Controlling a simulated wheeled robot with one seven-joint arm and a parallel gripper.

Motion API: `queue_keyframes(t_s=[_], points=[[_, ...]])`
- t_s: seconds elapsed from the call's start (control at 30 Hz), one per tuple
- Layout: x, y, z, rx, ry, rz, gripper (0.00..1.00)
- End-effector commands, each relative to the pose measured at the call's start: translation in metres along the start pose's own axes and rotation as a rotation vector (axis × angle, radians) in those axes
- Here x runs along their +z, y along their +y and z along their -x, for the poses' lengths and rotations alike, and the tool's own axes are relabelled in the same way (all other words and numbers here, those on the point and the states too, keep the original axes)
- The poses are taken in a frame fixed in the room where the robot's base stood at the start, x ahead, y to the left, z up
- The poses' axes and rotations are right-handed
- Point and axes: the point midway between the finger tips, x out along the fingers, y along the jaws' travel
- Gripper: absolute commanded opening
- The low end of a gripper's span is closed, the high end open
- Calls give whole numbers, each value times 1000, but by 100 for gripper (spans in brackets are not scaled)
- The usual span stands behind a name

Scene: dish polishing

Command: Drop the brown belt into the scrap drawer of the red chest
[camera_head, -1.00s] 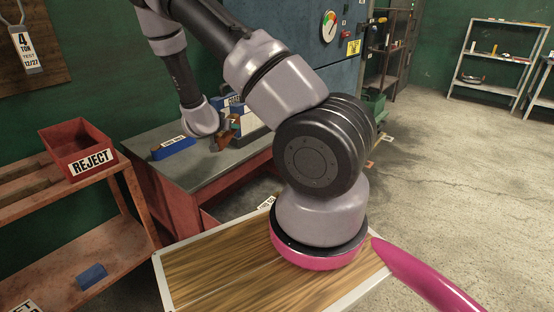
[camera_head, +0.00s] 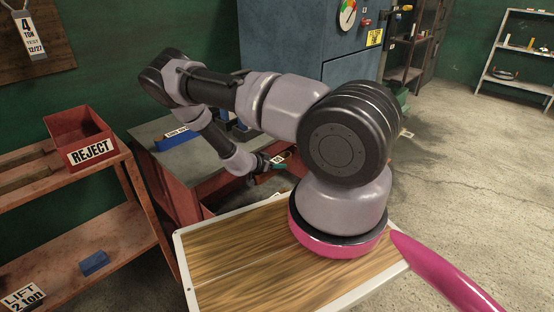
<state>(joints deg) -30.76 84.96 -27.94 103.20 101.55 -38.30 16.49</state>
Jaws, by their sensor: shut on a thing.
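The red chest (camera_head: 178,187) with a grey top stands beyond my wooden deck. Its lower front seems to have an open drawer (camera_head: 222,204), partly hidden by my deck; I cannot read which drawer it is. My gripper (camera_head: 274,164) is small in view, at the right front of the chest, above and right of that opening. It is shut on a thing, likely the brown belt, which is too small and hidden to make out. A teal bit and a small white label show at the fingertips.
A red REJECT bin (camera_head: 82,138) stands on the red shelf rack (camera_head: 70,172) at left, with a blue block (camera_head: 94,263) below. A blue labelled tray (camera_head: 178,136) lies on the chest top. A blue cabinet (camera_head: 290,45) stands behind. The floor at right is clear.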

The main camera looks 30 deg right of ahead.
Motion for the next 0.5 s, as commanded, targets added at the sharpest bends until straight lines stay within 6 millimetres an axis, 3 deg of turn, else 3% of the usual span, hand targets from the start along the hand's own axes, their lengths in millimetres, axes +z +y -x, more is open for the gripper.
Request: queue_keyframes(t_s=[0.2, 0.5], points=[[20, 0, -11, -1, -1, 1, 0], [28, -1, -15, -1, 0, 0, 0]])
